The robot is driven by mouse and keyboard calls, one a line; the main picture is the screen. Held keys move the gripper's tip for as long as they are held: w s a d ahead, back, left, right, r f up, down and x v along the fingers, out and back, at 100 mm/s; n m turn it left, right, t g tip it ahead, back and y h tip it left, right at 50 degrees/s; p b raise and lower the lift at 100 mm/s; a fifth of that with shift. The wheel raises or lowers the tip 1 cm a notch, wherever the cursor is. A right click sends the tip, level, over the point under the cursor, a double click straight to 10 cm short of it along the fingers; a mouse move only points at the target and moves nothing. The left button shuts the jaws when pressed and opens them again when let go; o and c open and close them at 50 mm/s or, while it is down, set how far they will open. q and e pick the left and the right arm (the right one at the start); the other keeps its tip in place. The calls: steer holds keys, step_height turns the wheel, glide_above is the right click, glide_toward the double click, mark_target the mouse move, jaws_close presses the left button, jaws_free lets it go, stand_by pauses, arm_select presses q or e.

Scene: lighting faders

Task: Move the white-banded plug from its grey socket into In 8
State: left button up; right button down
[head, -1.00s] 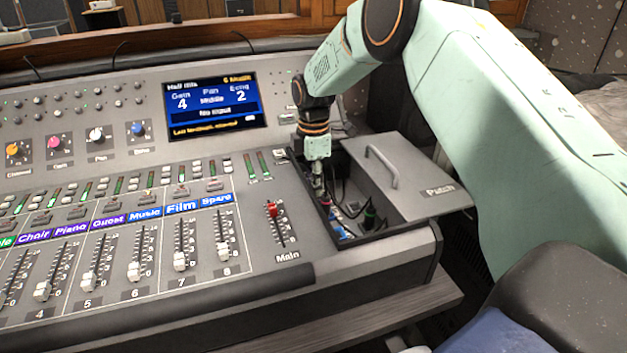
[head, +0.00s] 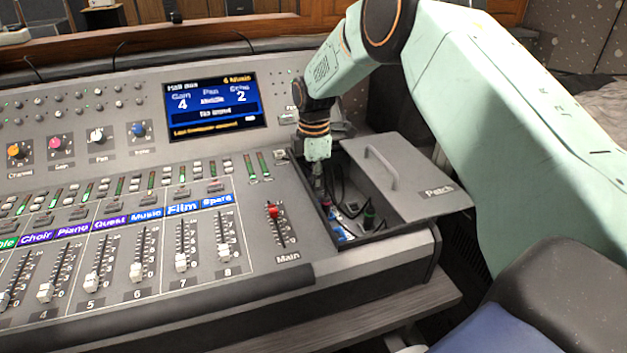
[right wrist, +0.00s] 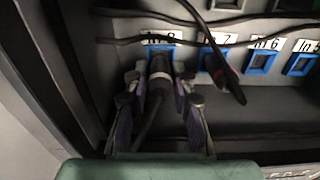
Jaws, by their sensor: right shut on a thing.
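My right gripper (head: 318,183) reaches down into the open patch box at the right of the desk. In the right wrist view the gripper (right wrist: 160,98) is shut on the dark plug with a pale band (right wrist: 160,76), its cable trailing back between the fingers. The plug's front end is at the blue-framed In 8 socket (right wrist: 151,50), under the In 8 label, and covers most of its opening. I cannot tell how deep it sits. The grey socket cannot be made out. My left gripper is not in view.
In 6 (right wrist: 261,62) and In 5 (right wrist: 299,65) look empty. Loose cables cross above. The Patch lid (head: 408,180) lies open beside the box.

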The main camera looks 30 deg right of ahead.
steer(key=shift+f+p, duration=0.6)
steer(key=shift+p, duration=0.3)
stand_by(2.4)
steer(key=shift+s+a+f, duration=0.1)
steer(key=shift+s+f, duration=0.25)
steer(key=shift+f, duration=0.15)
stand_by(1.6)
steer(key=shift+w+r+p, duration=0.15)
steer(key=shift+r+p, duration=0.2)
steer(key=shift+p, duration=0.3)
stand_by(1.4)
steer(key=shift+f, duration=0.1)
stand_by(0.4)
